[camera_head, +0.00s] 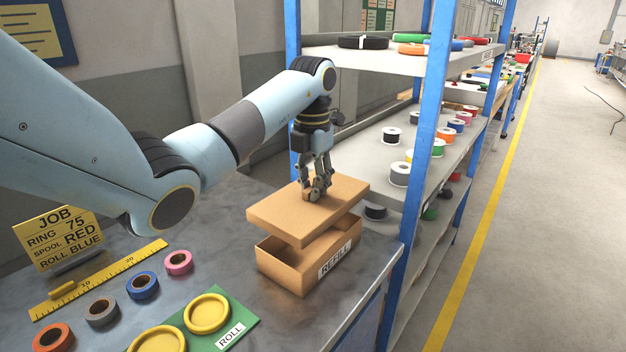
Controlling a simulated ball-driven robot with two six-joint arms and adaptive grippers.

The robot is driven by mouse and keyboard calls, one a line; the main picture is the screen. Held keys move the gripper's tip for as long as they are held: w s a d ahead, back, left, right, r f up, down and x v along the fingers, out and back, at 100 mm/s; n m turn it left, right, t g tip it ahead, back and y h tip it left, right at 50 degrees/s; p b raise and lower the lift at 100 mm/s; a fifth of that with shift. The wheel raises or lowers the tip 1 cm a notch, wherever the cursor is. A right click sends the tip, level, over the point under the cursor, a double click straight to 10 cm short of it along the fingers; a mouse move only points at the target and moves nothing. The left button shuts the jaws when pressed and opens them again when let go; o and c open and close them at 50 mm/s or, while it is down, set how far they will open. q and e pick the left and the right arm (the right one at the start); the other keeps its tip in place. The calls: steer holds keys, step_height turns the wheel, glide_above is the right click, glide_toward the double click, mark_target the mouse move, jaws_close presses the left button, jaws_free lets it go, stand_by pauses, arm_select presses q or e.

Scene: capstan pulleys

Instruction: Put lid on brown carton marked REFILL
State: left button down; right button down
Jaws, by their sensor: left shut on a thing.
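The brown carton (284,271) stands on the grey table near its right edge, with a white REFILL label on its front right side. Its brown lid (277,216) is above it, tilted, with a gap showing at the left front. My left gripper (317,193) is shut on the lid at its top middle and points down. Whether the lid's back right side touches the carton is hard to tell. The carton's inside is mostly hidden under the lid. My right gripper is not in view.
A green ROLL mat (246,320) with yellow round dishes lies at the front. A blue-post shelf (412,181) with spools stands close behind the carton on the right.

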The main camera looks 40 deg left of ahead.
arm_select(q)
steer(key=shift+s+f+b, duration=0.1)
steer(key=shift+f+b, duration=0.35)
steer(key=shift+f, duration=0.2)
step_height(320, 180, down, 5)
steer(key=b, duration=0.3)
steer(key=shift+b, duration=0.3)
steer(key=shift+f+b, duration=0.75)
steer(key=shift+f, duration=0.4)
stand_by(0.4)
steer(key=c, duration=1.2)
jaws_free()
steer(key=shift+o, duration=0.3)
